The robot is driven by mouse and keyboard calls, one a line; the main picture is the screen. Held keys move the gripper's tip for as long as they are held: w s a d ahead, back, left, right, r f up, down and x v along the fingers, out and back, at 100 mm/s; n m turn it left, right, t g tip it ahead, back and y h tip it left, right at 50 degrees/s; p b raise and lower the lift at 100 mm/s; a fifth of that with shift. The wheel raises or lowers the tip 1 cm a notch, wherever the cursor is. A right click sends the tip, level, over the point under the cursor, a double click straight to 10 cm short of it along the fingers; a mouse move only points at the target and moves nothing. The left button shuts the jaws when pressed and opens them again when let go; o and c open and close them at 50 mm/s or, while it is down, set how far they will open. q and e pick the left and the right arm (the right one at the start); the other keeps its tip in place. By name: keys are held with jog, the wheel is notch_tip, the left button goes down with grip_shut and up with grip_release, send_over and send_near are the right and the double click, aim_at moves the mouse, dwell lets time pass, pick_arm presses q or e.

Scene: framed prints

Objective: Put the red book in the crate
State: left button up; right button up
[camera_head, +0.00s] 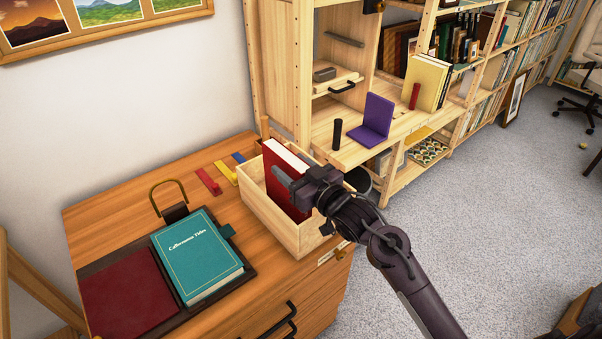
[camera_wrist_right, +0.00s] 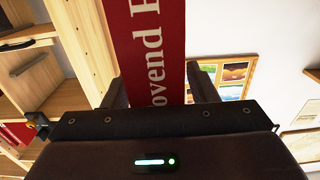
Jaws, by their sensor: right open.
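The red book (camera_head: 274,180) stands upright, slightly tilted, inside the light wooden crate (camera_head: 258,207) on the desk. Its spine, with white lettering, shows in the right wrist view (camera_wrist_right: 150,60). My right gripper (camera_head: 296,183) is at the book's near side, above the crate's near wall. Its jaws are open, with one finger on each side of the spine in the wrist view. The book's lower part is hidden by the crate wall. My left gripper is out of view.
A teal book (camera_head: 197,258) lies on a dark mat beside a flat dark red panel (camera_head: 128,298). A wooden shelf unit (camera_head: 277,70) with a purple bookend (camera_head: 376,118) stands behind right. Grey floor is open at right.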

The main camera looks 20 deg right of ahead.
jog(key=b+v, duration=0.1)
jog(key=v, duration=1.1)
